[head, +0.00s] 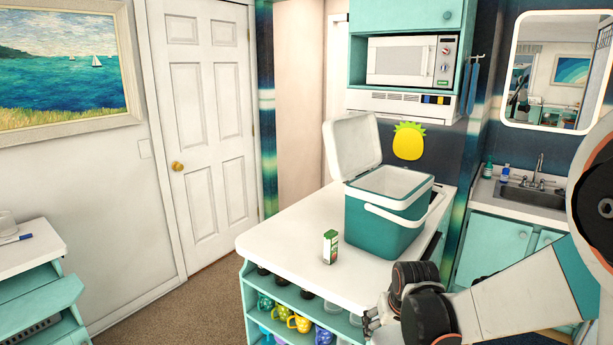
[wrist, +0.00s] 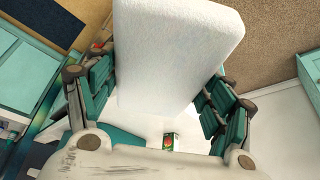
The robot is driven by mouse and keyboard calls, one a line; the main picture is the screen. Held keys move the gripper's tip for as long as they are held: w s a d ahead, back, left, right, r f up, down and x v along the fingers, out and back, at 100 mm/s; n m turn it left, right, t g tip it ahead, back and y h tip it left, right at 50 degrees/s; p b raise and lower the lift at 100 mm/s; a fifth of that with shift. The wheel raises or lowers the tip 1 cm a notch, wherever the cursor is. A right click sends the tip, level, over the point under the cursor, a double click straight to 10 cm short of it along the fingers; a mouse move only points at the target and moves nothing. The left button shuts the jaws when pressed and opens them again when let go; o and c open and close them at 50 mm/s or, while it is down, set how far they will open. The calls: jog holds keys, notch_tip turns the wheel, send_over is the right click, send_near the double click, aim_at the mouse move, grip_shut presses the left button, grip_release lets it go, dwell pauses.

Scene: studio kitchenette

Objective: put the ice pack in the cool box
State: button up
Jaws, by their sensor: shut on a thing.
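My gripper (wrist: 158,95) is shut on a thick white slab, the ice pack (wrist: 180,50), with a finger on each side of it in the wrist view. In the head view my gripper (head: 373,320) is only partly visible at the bottom, by the near edge of the counter. The ice pack cannot be made out there. The teal cool box (head: 380,228) stands upright on the counter, farther back than my gripper. Its white lid (head: 352,147) is open and tilted back. I see its pale inner wall, but its floor is hidden.
A small green and white carton (head: 330,246) stands on the white counter (head: 290,225), left of the cool box; it also shows in the wrist view (wrist: 170,141). The cool box's white handle (head: 395,217) hangs across its front. Mugs (head: 299,323) sit on shelves below. The counter's left part is clear.

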jog(key=s+f, duration=0.4)
jog(key=f, duration=0.1)
jog(key=shift+f, duration=0.4)
